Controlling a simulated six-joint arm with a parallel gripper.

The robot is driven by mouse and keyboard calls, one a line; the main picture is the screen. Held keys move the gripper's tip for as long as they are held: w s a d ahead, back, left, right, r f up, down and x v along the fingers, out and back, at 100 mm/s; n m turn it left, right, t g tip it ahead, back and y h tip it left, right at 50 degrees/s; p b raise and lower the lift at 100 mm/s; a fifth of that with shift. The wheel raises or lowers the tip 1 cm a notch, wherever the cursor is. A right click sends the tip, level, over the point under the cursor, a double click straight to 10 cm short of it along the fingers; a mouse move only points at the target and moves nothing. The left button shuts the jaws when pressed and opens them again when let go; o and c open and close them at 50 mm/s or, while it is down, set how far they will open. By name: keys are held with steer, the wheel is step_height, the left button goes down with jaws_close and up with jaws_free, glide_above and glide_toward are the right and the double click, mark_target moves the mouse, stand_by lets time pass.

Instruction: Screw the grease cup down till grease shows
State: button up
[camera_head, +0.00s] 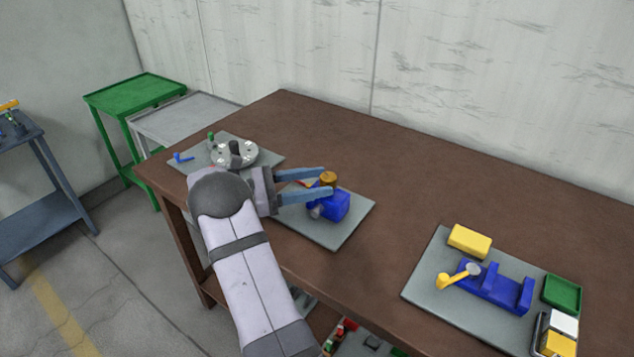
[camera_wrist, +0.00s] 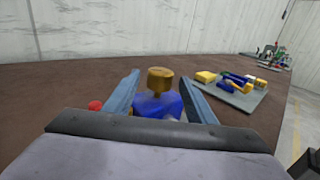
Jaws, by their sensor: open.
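The grease cup (camera_head: 328,178) is a small brass-coloured cap on top of a blue housing (camera_head: 338,206) that stands on a grey plate on the bench. The cup also shows in the wrist view (camera_wrist: 160,80), upright above the blue housing (camera_wrist: 158,104). My gripper (camera_head: 329,181) is open, its two blue fingers reaching to either side of the cup. In the wrist view the fingers (camera_wrist: 160,90) flank the cup, with a visible gap on both sides. I cannot tell whether either finger touches it. No grease can be made out.
The grey plate (camera_head: 340,232) lies on the brown bench (camera_head: 390,170). A plate with a grey disc (camera_head: 222,152) is at the left. At the right, another plate (camera_head: 425,275) holds a blue vise-like fixture, a yellow block (camera_head: 469,241) and a green tray (camera_head: 562,294). The bench between is clear.

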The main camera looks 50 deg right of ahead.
mark_target(336, 176)
steer(key=shift+r+p, duration=0.5)
steer(key=shift+r, duration=0.15)
steer(key=shift+p+x, duration=0.7)
steer(key=shift+x, duration=2.95)
steer(key=shift+f, duration=0.15)
steer(key=shift+c, duration=0.5)
steer(key=c, duration=0.9)
